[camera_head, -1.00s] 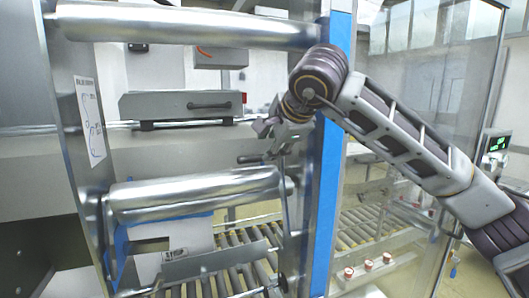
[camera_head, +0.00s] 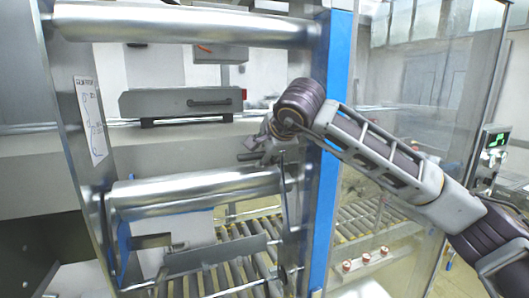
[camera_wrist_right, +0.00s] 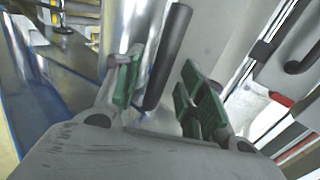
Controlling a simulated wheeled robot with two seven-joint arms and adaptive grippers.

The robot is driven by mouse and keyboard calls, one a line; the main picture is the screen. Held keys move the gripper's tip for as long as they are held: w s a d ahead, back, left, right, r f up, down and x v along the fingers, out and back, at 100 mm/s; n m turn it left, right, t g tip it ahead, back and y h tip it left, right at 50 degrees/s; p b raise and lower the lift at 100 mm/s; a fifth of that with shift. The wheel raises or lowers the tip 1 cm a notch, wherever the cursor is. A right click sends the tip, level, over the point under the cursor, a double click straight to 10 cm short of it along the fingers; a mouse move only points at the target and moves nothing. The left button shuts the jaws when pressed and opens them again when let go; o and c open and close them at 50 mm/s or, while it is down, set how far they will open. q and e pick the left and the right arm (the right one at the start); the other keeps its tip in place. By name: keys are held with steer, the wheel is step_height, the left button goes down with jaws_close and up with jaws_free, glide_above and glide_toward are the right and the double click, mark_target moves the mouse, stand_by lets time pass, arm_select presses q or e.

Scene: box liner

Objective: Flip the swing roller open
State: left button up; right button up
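The swing roller (camera_head: 195,190) is the shiny metal cylinder low between the side plates in the head view. A short dark handle (camera_head: 250,156) sticks out near its right end. My right gripper (camera_head: 262,142) is just above that end, beside the blue-edged upright, and its fingers are small and partly hidden there. In the right wrist view, its two green-padded fingers (camera_wrist_right: 163,88) stand apart. The dark rod-like handle (camera_wrist_right: 168,55) reaches into the space between them, nearer the left finger. I cannot tell whether it touches a pad. My left gripper is not in view.
A fixed upper roller (camera_head: 185,24) spans the frame above. The blue-edged upright (camera_head: 329,150) stands close beside my right arm. A grey box with a handle (camera_head: 180,103) sits behind. A roller conveyor (camera_head: 235,245) runs below, and a clear panel (camera_head: 430,80) stands at right.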

jaws_close()
stand_by(0.4)
